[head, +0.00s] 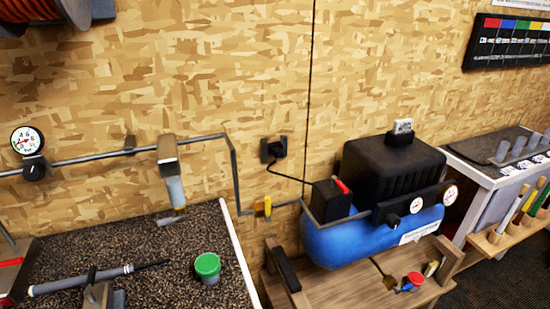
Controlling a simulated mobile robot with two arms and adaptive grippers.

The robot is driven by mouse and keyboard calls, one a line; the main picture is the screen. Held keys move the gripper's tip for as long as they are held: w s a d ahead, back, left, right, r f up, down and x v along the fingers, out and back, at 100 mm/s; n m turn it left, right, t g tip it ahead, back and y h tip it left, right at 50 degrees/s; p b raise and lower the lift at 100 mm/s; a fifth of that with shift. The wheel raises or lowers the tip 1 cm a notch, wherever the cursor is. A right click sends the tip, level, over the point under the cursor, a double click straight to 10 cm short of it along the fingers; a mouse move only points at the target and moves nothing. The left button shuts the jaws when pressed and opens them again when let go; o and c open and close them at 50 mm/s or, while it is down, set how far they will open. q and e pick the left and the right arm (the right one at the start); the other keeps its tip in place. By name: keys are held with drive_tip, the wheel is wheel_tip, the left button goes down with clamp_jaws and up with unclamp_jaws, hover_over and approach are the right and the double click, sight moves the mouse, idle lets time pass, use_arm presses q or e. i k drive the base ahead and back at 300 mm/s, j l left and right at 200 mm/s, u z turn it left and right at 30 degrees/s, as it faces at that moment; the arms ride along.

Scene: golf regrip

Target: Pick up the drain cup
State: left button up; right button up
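A small round green cup-like container (207,267) stands upright on the dark speckled bench top (150,245), near its right edge. It is the thing here that looks most like the drain cup, but no label tells me so. I cannot tell whether its green top is a lid or an open inside. A small red-topped item (414,279) sits low in front of the blue compressor tank. Neither of my grippers shows in the head view.
A dark-tipped shaft (80,284) lies across a grey clamp (104,295) left of the green container. A filter with a clear bowl (175,191) hangs from the wall pipe above the bench. The blue compressor (335,240) stands right on a wooden stand (340,292).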

sight(415, 277)
drive_tip(key=z, duration=1.2)
drive_tip(key=u, duration=0.6)
drive_tip(key=i+l+u, duration=0.1)
drive_tip(key=l+u, duration=0.25)
drive_tip(key=i+l+u, duration=0.1)
drive_tip(key=l+u, duration=0.75)
drive_tip(key=l, duration=1)
